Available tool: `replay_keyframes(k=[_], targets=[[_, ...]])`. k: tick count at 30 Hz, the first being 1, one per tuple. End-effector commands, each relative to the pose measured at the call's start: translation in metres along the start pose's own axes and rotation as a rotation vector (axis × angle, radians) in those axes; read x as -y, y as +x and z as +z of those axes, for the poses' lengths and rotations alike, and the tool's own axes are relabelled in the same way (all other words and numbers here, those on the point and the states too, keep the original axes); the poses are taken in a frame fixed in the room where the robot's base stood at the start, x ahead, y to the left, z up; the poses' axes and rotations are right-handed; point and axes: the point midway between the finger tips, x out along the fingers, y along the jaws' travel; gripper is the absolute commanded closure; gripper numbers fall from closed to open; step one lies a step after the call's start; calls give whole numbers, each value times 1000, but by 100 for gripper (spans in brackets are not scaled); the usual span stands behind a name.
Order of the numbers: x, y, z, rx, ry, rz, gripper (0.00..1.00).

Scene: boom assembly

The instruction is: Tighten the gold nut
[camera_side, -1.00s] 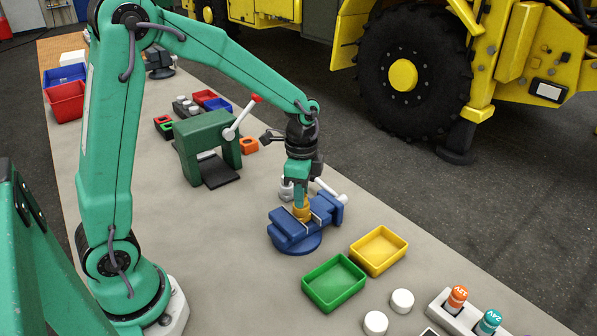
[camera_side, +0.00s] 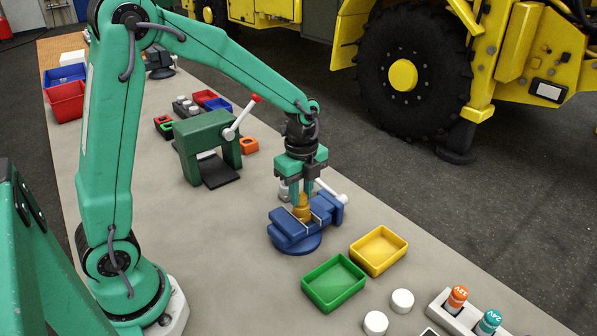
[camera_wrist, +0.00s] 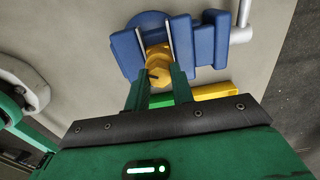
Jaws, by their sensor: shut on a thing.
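The gold nut (camera_side: 302,212) sits in the blue vise (camera_side: 290,235), and its upper part shows between the vise jaws. In the wrist view the gold nut (camera_wrist: 160,76) lies at the tips of my fingers, in front of the blue vise (camera_wrist: 205,40). My gripper (camera_side: 302,200) points down from above, shut on the nut with a finger on each side. In the wrist view my gripper (camera_wrist: 162,92) covers part of the nut, so its lower side and thread are hidden.
A green tray (camera_side: 334,297) and a yellow tray (camera_side: 378,266) stand close to the vise. The vise's white handle (camera_side: 332,192) sticks up beside my gripper. A green press (camera_side: 207,150) stands to the left. White round caps (camera_side: 402,301) lie at the front right.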

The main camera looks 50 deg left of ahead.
Motion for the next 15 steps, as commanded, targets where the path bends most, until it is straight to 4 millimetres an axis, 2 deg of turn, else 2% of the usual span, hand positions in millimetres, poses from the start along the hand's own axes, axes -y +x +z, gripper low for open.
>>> replay_keyframes(k=[5, 6, 8, 15], targets=[[0, 0, 0, 0, -1, -1, 100], [0, 0, 0, 0, -1, -1, 70], [0, 0, 0, 0, -2, -1, 59], [0, 0, 0, 0, -3, 0, 58]])
